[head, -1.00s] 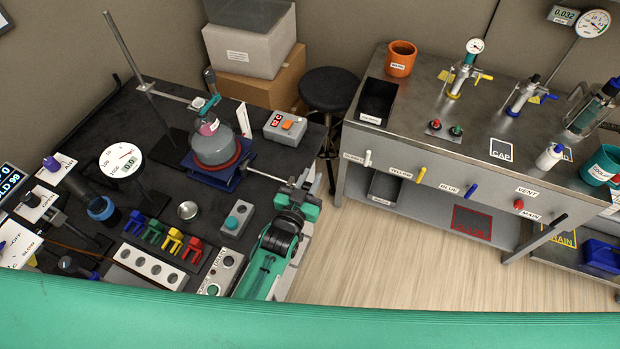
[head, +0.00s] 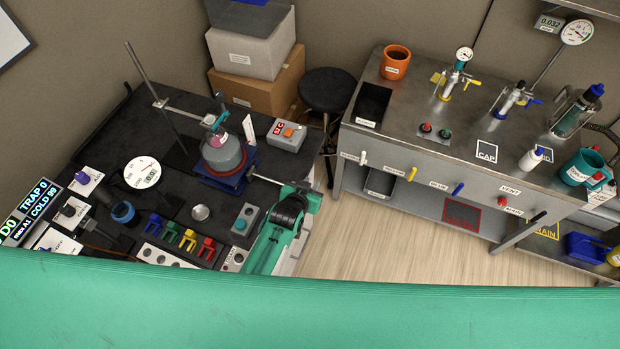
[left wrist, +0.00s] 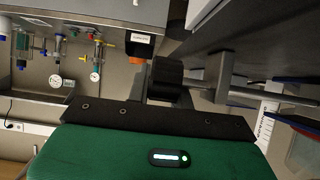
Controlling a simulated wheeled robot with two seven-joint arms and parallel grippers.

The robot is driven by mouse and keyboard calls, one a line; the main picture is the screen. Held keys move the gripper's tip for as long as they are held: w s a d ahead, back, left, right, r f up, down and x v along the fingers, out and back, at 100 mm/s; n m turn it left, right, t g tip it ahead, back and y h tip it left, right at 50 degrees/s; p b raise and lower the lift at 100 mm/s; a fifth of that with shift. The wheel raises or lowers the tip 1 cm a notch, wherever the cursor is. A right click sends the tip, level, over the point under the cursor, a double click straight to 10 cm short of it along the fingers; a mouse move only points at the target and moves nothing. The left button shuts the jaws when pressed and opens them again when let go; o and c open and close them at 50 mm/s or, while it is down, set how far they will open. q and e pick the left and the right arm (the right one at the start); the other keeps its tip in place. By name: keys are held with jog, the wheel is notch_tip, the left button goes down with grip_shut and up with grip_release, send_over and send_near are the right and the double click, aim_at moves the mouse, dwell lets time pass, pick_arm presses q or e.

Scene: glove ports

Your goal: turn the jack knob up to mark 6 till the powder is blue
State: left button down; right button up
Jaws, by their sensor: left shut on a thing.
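The jack (head: 232,184) is a blue stand on the dark bench in the head view, under a red-rimmed support. A round flask (head: 222,157) with greyish contents and a pink patch near its neck sits on it. My left gripper (head: 300,192) is at the bench's right edge, at the end of the jack's rod (head: 268,179). In the left wrist view the black knob (left wrist: 165,78) on its shaft is at the dark jaws (left wrist: 160,115), which are shut on it. A white marked strip (left wrist: 267,115) stands to the right; its marks are too small to read. My right gripper is not visible.
A grey control box (head: 287,134) stands behind the rod. Coloured clips (head: 188,240) and a small metal dish (head: 201,213) lie left of my arm. A steel bench (head: 420,150) with valves stands to the right. A stool (head: 328,88) stands between the benches.

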pick_arm(q)
jog(key=shift+g+p, duration=0.35)
jog(key=shift+g, duration=0.05)
jog(key=c, duration=1.2)
grip_release()
jog(key=shift+f, duration=0.1)
jog(key=shift+c, duration=0.2)
jog(key=shift+v, duration=0.75)
jog(key=b+v, duration=0.3)
jog(key=v, duration=0.9)
jog(key=shift+b, duration=0.4)
